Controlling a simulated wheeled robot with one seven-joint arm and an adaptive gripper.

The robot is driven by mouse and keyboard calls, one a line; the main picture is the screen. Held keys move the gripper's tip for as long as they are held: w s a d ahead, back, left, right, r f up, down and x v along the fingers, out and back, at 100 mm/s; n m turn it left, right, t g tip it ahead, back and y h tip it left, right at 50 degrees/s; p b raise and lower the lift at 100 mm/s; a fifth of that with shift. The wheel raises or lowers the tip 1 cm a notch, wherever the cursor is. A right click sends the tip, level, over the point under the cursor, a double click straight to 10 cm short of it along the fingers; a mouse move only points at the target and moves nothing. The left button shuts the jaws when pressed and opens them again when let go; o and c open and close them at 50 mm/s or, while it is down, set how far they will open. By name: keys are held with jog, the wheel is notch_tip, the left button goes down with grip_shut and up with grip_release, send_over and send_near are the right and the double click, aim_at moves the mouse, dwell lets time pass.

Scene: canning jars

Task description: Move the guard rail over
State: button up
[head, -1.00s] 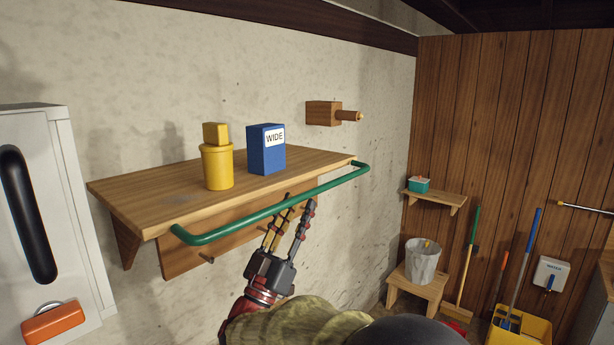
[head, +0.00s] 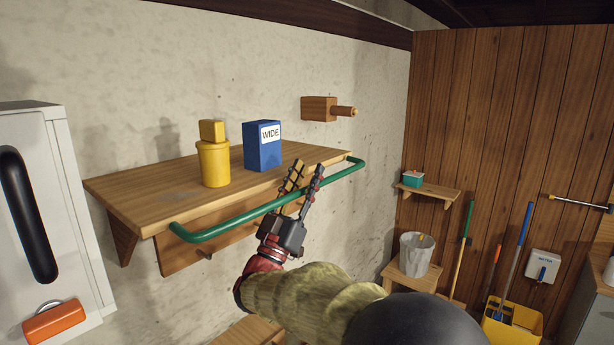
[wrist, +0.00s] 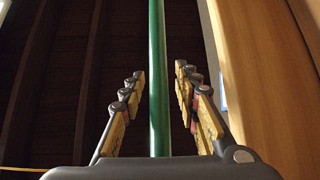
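The green guard rail (head: 225,229) runs along the front of the wooden shelf (head: 135,202), its bent ends turning back to the shelf's two ends. My gripper (head: 306,170) is at the right half of the rail, its two fingers pointing up and reaching above it. In the wrist view the rail (wrist: 157,40) runs upright between the fingers, with a gap on each side. My gripper is open and I see no clear contact. My gripper hides a short stretch of the rail in the head view.
A yellow jar with a block on top (head: 214,164) and a blue box marked WIDE (head: 263,148) stand on the shelf. A wooden peg block (head: 319,109) is on the wall above. A white cabinet (head: 50,150) is at the left. A small shelf (head: 432,190) is at the right.

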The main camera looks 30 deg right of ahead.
jog(key=shift+c, duration=0.9)
grip_shut()
